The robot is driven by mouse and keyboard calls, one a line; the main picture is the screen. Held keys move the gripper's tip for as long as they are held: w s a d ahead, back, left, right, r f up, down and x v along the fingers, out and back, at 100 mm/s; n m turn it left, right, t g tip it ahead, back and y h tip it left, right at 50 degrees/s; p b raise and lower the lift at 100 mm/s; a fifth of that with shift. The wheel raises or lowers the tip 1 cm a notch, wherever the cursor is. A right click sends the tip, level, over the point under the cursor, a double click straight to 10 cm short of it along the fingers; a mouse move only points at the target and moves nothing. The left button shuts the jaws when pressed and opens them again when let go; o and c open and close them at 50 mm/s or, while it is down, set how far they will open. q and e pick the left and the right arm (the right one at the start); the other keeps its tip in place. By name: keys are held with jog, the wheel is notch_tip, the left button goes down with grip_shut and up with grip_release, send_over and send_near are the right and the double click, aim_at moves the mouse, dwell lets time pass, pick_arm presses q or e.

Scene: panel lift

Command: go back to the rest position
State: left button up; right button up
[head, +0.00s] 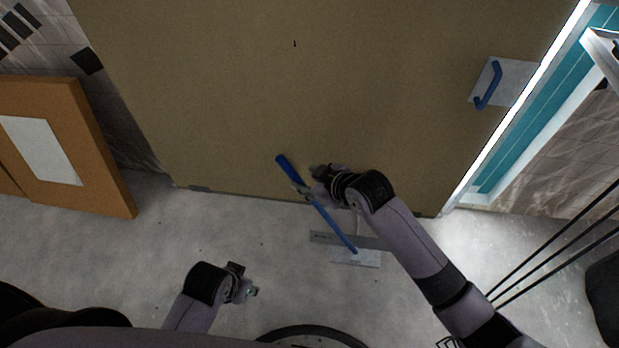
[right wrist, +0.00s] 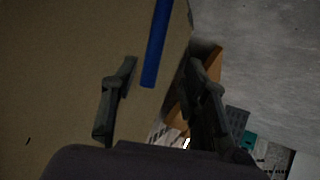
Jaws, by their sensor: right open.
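My right gripper (head: 318,182) is open at the lower part of a large brown panel (head: 300,90), close beside the blue lever of a panel lifter (head: 330,222). In the right wrist view, the two fingers of the right gripper (right wrist: 163,66) stand apart, and the blue lever (right wrist: 157,40) shows beyond them, near the gap. I cannot tell whether they touch it. My left gripper (head: 246,284) is low over the floor, left of the lifter, away from the panel. Its fingers are too small to read.
The lifter's metal foot (head: 355,258) is on the grey concrete floor (head: 130,270) at the panel's lower edge. A blue handle (head: 489,84) on a pale plate is at right. An orange-brown board (head: 105,150) stands at left. Dark thin rods (head: 560,250) are at lower right.

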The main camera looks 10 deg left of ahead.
dwell(0.4)
